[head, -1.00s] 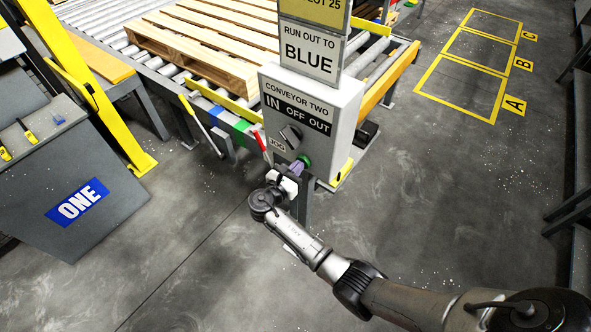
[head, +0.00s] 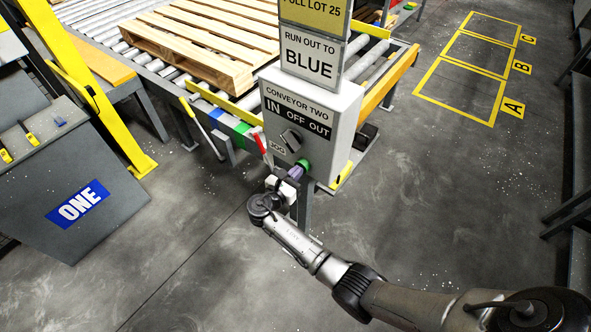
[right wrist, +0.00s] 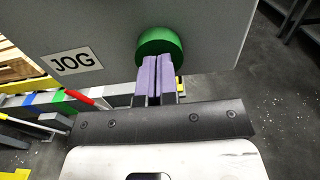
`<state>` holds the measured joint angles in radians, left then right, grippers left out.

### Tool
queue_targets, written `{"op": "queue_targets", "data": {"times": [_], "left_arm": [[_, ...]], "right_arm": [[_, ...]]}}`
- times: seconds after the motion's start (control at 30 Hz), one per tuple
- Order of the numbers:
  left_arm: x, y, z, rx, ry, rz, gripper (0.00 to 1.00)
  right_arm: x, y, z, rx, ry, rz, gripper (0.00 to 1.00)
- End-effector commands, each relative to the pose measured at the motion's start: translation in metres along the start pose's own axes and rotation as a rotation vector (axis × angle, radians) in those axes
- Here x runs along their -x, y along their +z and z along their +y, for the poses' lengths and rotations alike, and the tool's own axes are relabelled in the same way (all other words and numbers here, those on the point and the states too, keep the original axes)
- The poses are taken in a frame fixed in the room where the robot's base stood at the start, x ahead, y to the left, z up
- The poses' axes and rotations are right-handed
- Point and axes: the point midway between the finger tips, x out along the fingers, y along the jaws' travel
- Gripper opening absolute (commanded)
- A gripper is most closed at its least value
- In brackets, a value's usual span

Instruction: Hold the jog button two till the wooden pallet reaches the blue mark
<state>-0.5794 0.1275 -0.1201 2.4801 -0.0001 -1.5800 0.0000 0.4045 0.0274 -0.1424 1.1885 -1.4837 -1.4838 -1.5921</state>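My right gripper (head: 289,178) is shut, its purple fingers together. In the right wrist view the finger pads (right wrist: 160,75) meet the green jog button (right wrist: 160,46), beside the JOG label (right wrist: 73,62). The button (head: 303,165) is on the low front of the Conveyor Two box (head: 343,130). I cannot tell how far it is pressed. The wooden pallet (head: 205,50) lies on the rollers behind the box, which hides part of its right side. The blue mark (head: 217,112) is on the conveyor's near rail, near the pallet's front corner. My left gripper is out of view.
A sign (head: 311,57) above the box reads RUN OUT TO BLUE. A green mark (head: 241,128) is right of the blue one. A selector knob (head: 291,140) sits above the button. Floor bays A, B and C (head: 460,90) are empty.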

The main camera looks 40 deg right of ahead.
Motion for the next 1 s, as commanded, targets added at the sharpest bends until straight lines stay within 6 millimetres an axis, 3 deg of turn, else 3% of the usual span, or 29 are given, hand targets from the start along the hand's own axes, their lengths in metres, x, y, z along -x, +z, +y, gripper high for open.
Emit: {"op": "queue_targets", "data": {"times": [0.1, 0.5, 0.7, 1.0], "left_arm": [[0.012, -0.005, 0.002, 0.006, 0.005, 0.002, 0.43], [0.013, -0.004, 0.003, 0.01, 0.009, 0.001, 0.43], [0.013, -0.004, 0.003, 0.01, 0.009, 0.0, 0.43], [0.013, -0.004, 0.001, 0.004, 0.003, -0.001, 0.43]], "right_arm": [[0.019, 0.003, 0.0, 0.001, 0.002, 0.005, 0.0], [0.095, 0.001, 0.001, -0.004, 0.005, 0.002, 0.0], [0.114, 0.001, 0.001, -0.004, 0.006, 0.001, 0.0], [0.12, 0.001, 0.001, -0.005, 0.005, 0.0, 0.0]]}}
